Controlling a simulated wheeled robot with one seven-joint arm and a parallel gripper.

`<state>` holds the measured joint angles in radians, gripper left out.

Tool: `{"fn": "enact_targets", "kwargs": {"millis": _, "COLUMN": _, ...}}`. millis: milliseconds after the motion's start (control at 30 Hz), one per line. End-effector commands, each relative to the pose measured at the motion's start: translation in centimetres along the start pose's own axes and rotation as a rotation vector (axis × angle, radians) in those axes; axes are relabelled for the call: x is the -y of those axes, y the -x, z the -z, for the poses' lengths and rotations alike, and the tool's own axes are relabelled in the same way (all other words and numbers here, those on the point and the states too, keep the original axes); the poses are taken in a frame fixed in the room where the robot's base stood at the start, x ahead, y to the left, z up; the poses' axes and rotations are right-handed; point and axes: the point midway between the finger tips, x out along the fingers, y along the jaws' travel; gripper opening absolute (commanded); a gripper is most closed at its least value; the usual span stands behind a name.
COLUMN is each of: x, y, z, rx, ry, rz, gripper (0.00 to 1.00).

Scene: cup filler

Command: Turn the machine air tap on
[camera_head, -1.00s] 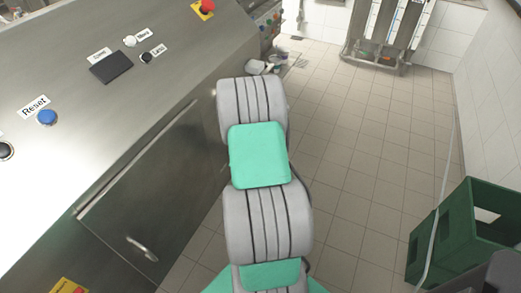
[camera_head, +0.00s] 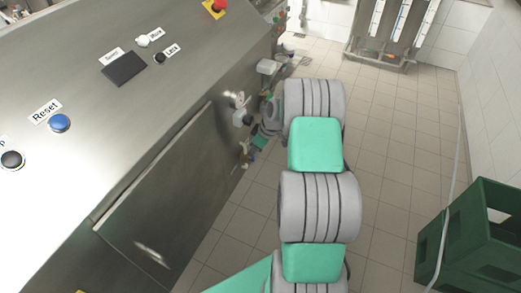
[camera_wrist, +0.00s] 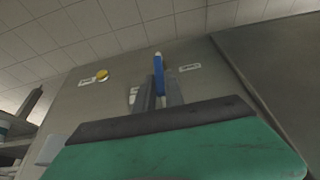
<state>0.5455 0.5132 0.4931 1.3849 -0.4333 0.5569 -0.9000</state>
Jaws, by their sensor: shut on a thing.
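In the wrist view, a narrow blue tap handle (camera_wrist: 158,68) with a pale tip stands upright against the machine's steel panel. My gripper (camera_wrist: 160,92) is shut on it, with one grey finger on each side. The tap's body is hidden behind the fingers. In the head view, the steel machine (camera_head: 165,190) fills the left side. My arm reaches along its side panel, and the gripper end is at the panel, small and partly hidden by my wrist. I cannot make out the blue handle there.
In the wrist view, a yellow knob (camera_wrist: 102,75) and a small label (camera_wrist: 190,67) are on the panel. In the head view, a green crate (camera_head: 475,235) stands at the right. A wheeled rack (camera_head: 388,35) is at the back. The tiled floor between is clear.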

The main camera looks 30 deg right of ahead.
Motion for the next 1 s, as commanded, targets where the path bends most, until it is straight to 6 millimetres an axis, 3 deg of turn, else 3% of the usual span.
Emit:
{"fn": "enact_targets", "kwargs": {"millis": 333, "x": 0.1, "y": -0.1, "z": -0.1, "rx": 0.001, "ry": -0.004, "rz": 0.004, "gripper": 0.0}}
{"fn": "enact_targets", "kwargs": {"millis": 367, "x": 0.1, "y": -0.1, "z": -0.1, "rx": 0.001, "ry": -0.004, "rz": 0.004, "gripper": 0.16}}
{"fn": "enact_targets", "kwargs": {"millis": 600, "x": 0.0, "y": -0.1, "z": -0.1, "rx": 0.0, "ry": -0.004, "rz": 0.002, "gripper": 0.35}}
{"fn": "enact_targets", "kwargs": {"millis": 867, "x": -0.1, "y": 0.2, "z": -0.1, "rx": -0.001, "ry": -0.003, "rz": 0.001, "gripper": 0.35}}
{"fn": "enact_targets", "kwargs": {"millis": 1000, "x": -0.1, "y": 2.1, "z": -0.1, "rx": -0.001, "ry": -0.003, "rz": -0.001, "gripper": 0.35}}
